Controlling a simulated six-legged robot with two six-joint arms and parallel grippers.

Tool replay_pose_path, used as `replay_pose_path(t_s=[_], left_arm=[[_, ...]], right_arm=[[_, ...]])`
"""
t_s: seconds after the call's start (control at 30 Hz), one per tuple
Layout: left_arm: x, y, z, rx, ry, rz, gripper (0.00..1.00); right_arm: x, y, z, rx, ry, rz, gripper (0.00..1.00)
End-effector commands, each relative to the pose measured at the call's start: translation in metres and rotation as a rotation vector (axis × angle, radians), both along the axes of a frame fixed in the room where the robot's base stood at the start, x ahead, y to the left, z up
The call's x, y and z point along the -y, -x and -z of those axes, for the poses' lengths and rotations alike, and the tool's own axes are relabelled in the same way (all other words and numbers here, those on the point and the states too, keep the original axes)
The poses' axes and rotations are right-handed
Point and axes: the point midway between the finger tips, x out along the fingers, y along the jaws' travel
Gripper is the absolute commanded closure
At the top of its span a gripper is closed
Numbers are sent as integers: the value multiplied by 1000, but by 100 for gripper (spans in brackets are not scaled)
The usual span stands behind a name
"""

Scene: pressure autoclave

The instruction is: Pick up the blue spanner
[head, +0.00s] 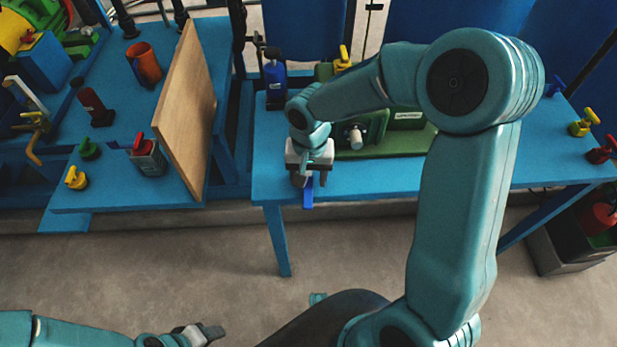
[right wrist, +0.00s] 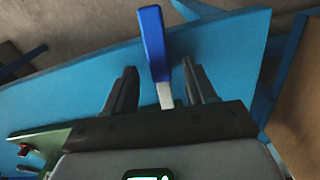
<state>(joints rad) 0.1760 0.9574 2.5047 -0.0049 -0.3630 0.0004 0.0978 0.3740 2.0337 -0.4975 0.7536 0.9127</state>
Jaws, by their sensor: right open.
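The blue spanner (head: 308,196) shows in the head view at the front edge of the right blue table, just below my right gripper (head: 310,181). The right wrist view shows its blue handle (right wrist: 153,45) and a pale shank. The shank runs between the two dark fingers of my right gripper (right wrist: 160,78), which are apart, with a gap on both sides. The spanner's far end is hidden behind the gripper body. My left gripper (head: 207,334) is low in the head view, over the floor, far from the spanner; its jaws are unclear.
The blue table (head: 375,181) carries a green machine (head: 375,130) right of my right gripper and a dark blue bottle (head: 274,76) behind it. A wooden board (head: 186,115) stands upright on the left table. The front strip of the right table is mostly clear.

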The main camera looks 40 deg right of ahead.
Motion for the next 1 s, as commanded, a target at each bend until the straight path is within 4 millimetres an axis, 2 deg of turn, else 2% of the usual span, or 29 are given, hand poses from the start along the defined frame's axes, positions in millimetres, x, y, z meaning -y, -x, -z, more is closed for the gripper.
replay_pose_path(t_s=[0.1, 0.3, 0.47, 0.5, 0.83, 1.0], left_arm=[[0, 0, 2, 0, 0, 0, 45], [0, 0, 1, 0, 0, 0, 45], [0, 0, 1, 0, 0, 0, 45], [0, 0, 1, 0, 0, 0, 45], [0, 0, 1, 0, 0, 0, 45], [0, 0, -4, 0, 0, 0, 45]], right_arm=[[1, -1, 8, 0, 0, 0, 45], [1, -1, 8, 1, 0, 0, 45], [0, -1, 8, 1, 0, 0, 97], [0, -1, 8, 1, 0, 0, 100], [1, -2, 5, 4, 0, 0, 100], [1, -2, -13, 7, 1, 0, 100]])
